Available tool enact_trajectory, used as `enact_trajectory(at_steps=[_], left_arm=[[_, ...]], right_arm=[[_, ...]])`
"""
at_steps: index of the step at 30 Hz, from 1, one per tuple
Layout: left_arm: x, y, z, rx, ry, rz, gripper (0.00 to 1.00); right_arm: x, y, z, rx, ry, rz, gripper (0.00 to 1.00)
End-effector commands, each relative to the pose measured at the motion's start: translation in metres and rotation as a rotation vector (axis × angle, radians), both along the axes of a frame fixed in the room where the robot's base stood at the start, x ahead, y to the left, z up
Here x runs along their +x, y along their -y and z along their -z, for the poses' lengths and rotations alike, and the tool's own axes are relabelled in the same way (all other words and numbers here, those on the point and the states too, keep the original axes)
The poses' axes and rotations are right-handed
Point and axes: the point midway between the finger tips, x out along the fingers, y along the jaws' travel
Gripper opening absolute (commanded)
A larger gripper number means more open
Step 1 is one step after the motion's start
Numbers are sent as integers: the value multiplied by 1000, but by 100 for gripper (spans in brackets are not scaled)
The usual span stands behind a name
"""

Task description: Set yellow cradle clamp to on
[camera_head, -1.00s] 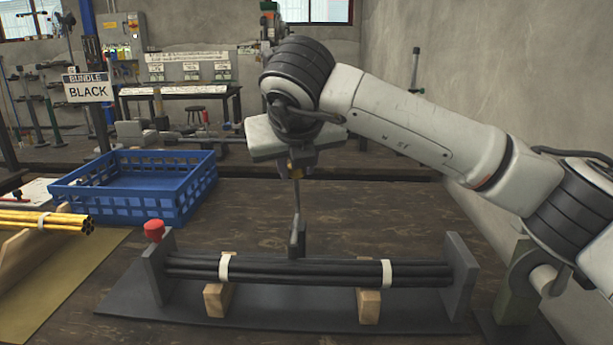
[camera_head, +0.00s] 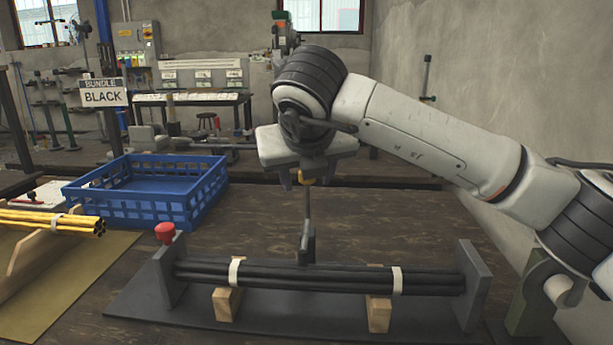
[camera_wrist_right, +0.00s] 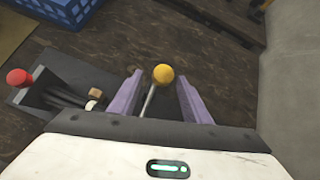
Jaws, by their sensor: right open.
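The yellow cradle clamp has a thin grey lever (camera_head: 307,215) that stands nearly upright behind a bundle of black rods (camera_head: 320,278). Its yellow ball knob (camera_wrist_right: 163,74) shows in the right wrist view, between the two purple fingers of my right gripper (camera_wrist_right: 159,80). Gaps show on both sides of the knob, so the fingers are open around it and not pressed on it. In the head view my right gripper (camera_head: 307,180) is directly over the top of the lever and hides most of the knob. My left gripper is not in view.
A red knob (camera_head: 165,232) stands at the left end plate of the grey cradle (camera_head: 476,285). A blue crate (camera_head: 150,187) sits behind it at left. Yellow rods (camera_head: 50,222) rest on a wooden support at far left. Table right of the lever is clear.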

Motion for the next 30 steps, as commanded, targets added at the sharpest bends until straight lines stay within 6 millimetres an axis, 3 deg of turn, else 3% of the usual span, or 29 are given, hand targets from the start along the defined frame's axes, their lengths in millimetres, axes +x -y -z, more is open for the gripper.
enact_trajectory(at_steps=[5, 18, 30], left_arm=[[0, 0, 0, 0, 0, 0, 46], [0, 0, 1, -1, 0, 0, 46], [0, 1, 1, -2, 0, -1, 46]], right_arm=[[-9, -1, -11, 3, 4, -1, 44], [-66, -5, -65, 0, 2, 0, 44], [-75, -6, -71, -1, -2, 0, 44]])
